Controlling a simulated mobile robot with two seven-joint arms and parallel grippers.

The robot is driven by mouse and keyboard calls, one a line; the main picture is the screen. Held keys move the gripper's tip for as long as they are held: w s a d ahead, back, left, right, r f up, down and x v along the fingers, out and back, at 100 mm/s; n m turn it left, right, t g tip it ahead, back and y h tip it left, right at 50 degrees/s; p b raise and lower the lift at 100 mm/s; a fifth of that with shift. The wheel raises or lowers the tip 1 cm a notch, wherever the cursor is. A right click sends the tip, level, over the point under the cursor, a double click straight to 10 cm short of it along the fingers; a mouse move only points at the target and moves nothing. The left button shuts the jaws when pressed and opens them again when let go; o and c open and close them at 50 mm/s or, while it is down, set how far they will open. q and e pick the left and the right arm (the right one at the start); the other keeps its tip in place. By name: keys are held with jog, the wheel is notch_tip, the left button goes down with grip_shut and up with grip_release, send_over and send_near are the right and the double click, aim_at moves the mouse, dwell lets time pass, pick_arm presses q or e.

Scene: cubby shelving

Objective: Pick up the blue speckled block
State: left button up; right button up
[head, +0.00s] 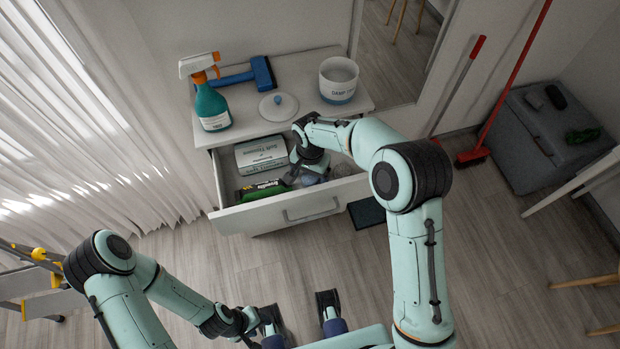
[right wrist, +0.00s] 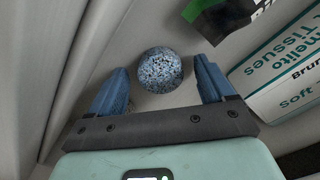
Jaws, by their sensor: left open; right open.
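The blue speckled block (right wrist: 160,70) looks round in the right wrist view and lies on the pale drawer floor. My right gripper (right wrist: 161,78) is open, with one blue finger on each side of the block and visible gaps between. In the head view my right gripper (head: 308,172) reaches down into the open drawer (head: 290,212); I cannot clearly make out the block there. My left gripper (head: 300,312) is open and empty low in the head view, above the floor and away from the drawer.
On the cabinet top stand a spray bottle (head: 211,106), a blue brush-like tool (head: 262,73), a lid (head: 278,106) and a white canister (head: 338,80).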

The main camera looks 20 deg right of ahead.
jog(key=c, duration=1.2)
jog(key=shift+r, duration=0.1)
